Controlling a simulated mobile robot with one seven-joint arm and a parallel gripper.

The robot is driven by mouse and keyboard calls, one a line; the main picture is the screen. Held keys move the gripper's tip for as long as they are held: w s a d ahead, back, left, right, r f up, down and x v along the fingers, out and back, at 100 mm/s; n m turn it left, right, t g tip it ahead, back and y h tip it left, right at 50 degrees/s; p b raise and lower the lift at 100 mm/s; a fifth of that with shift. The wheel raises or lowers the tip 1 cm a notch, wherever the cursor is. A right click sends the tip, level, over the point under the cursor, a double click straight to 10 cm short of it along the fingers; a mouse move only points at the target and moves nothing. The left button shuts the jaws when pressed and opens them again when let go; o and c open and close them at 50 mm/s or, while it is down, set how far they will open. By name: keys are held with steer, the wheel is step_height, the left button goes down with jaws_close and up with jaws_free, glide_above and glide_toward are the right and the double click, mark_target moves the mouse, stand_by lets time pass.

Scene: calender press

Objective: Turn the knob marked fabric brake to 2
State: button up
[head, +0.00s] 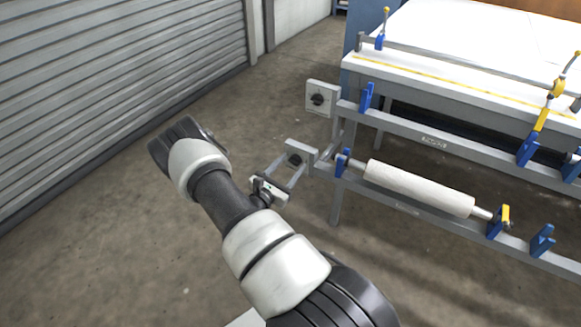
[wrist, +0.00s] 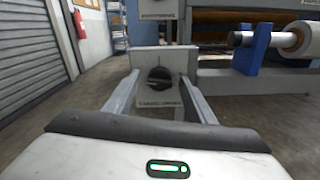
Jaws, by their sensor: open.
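A dark round knob (wrist: 160,78) on a pale square plate shows straight ahead in the wrist view, between my fingers. A light line crosses it, roughly level. The label under it is too small to read for sure. In the head view this lower knob (head: 295,159) sits on a plate at the left end of the lower rail. A second dark knob (head: 317,99) is on a plate above, at the end of the upper rail. I cannot tell from the labels which one is the fabric brake. My gripper (wrist: 159,88) is open, its fingers on either side of the lower knob; contact cannot be told.
A white fabric roll (head: 420,188) lies along the lower rail to the right, held by blue brackets. A white-topped table (head: 450,70) stands behind the rails. A grey roller shutter (head: 110,80) is at the left. The concrete floor (head: 120,260) at the left is clear.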

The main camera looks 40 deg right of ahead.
steer(key=shift+d, duration=0.1)
steer(key=c, duration=1)
steer(key=shift+c, duration=0.2)
steer(key=shift+m, duration=0.3)
steer(key=m, duration=0.3)
steer(key=shift+f+m, duration=0.1)
steer(key=shift+m, duration=0.3)
steer(key=m, duration=0.3)
steer(key=shift+s+m, duration=0.1)
steer(key=shift+m, duration=0.3)
steer(key=m, duration=0.3)
steer(key=shift+f+m, duration=0.1)
steer(key=shift+m, duration=2.1)
